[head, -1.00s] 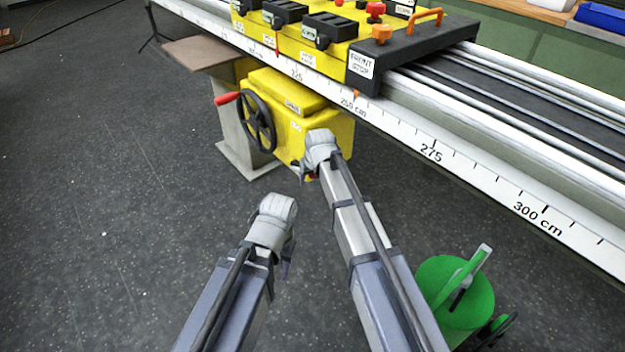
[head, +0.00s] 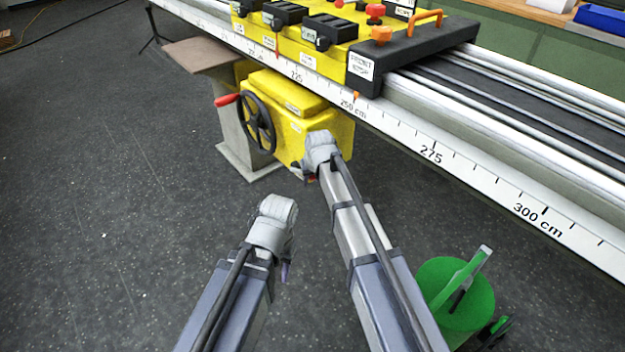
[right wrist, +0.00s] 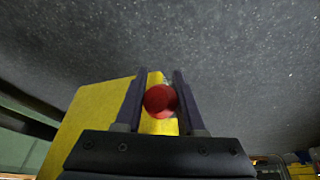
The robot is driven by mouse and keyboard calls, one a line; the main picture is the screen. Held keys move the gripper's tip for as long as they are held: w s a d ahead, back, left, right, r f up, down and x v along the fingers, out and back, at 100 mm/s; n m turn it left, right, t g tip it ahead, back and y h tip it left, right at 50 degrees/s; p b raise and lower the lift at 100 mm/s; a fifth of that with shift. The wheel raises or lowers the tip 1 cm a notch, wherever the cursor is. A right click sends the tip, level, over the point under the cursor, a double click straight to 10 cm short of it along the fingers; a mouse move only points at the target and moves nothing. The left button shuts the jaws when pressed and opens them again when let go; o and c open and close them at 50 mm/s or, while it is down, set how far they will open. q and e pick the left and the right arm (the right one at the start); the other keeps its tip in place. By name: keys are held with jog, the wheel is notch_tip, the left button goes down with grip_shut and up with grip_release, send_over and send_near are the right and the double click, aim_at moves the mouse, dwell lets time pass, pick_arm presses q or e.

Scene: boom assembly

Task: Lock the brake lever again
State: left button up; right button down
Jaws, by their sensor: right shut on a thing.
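The brake lever's red round knob (right wrist: 160,101) sits between the two dark fingers of my right gripper (right wrist: 158,98) in the right wrist view. The yellow gearbox (right wrist: 95,125) is behind it. In the head view my right gripper (head: 308,174) is at the lower front of the yellow gearbox (head: 290,135), below its right part. The gripper and wrist hide most of the lever there, so its angle cannot be told. My left gripper (head: 286,272) points down over the floor, away from the gearbox; its jaw opening is not clear.
A black handwheel (head: 258,122) with a red handle (head: 227,99) is on the gearbox's left side. The long rail with a centimetre scale (head: 431,153) runs above to the right. A green round object (head: 455,295) stands at lower right. The floor at left is clear.

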dwell(0.6)
jog(key=r+p, duration=0.1)
jog(key=w+r+g+h+p, duration=0.1)
jog(key=p, duration=0.1)
jog(key=a+r+g+p, duration=0.1)
jog(key=shift+w+r, duration=0.15)
jog(key=shift+w, duration=0.2)
jog(key=shift+w+a+r+n+g+h+p, duration=0.25)
jog(key=shift+r+g+h+p, duration=0.25)
jog(key=shift+g+h+p, duration=0.35)
jog(key=shift+w+r+g+h, duration=0.1)
jog(key=shift+r+g+h, duration=0.15)
jog(key=shift+g, duration=0.2)
jog(key=c, duration=0.5)
grip_release()
